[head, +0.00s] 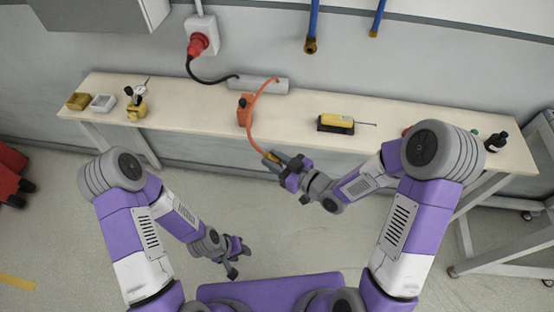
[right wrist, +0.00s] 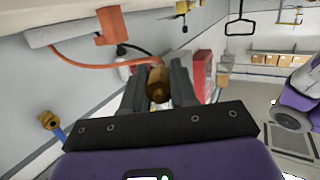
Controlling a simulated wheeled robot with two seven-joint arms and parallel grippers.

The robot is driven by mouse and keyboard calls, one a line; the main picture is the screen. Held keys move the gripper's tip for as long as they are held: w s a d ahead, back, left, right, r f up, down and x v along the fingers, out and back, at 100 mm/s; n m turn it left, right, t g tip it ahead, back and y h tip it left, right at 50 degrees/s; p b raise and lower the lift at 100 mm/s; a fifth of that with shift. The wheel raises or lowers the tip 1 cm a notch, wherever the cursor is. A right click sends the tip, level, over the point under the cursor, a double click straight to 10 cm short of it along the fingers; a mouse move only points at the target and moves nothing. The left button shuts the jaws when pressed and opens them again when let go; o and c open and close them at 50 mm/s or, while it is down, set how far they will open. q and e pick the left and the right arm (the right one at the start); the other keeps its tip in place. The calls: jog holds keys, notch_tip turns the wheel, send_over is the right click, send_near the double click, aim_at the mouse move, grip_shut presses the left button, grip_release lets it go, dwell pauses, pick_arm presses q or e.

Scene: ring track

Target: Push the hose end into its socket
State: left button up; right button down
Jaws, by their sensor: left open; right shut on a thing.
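The orange hose (head: 253,143) runs from the bench down over its front edge to my right gripper (head: 281,164). My right gripper is shut on the brass hose end (right wrist: 158,86), which sits between the two fingers in the right wrist view. Two blue pipes with brass ends hang on the wall: the nearer brass fitting (head: 310,46) and a second one (head: 374,34). One brass fitting with blue pipe also shows in the right wrist view (right wrist: 47,120), apart from the hose end. I cannot tell which is the socket. My left gripper (head: 238,261) is open and empty above the floor.
The long bench (head: 200,117) holds an orange block (head: 245,110), a grey bar (head: 262,84), a yellow tool (head: 336,124), small trays (head: 103,103) and a black bottle (head: 496,141). A red plug (head: 198,43) is on the wall. The floor before the bench is clear.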

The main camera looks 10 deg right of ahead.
jog(key=shift+w+a+f+n+g+y, duration=0.6)
jog(key=shift+w+f+n+g+y, duration=0.15)
jog(key=shift+f+g, duration=0.2)
jog(key=shift+w+a+f+n+g+y, duration=0.55)
jog(key=shift+w+f+n+g+y, duration=0.15)
jog(key=shift+f+n+g, duration=0.2)
jog(key=shift+r, duration=0.1)
jog(key=shift+w+a+r+m+t+h, duration=0.1)
jog(key=shift+a+r+m+t+h, duration=0.1)
jog(key=shift+r+m+t+h, duration=0.9)
notch_tip(320, 180, up, 7)
jog(key=m+t+h, duration=0.7)
jog(key=m+h, duration=0.4)
jog(key=h, duration=0.1)
send_over(264, 155)
jog(key=w+a, duration=0.1)
jog(key=w, duration=0.2)
jog(key=shift+r+n+g, duration=0.2)
jog(key=shift+n+g, duration=0.05)
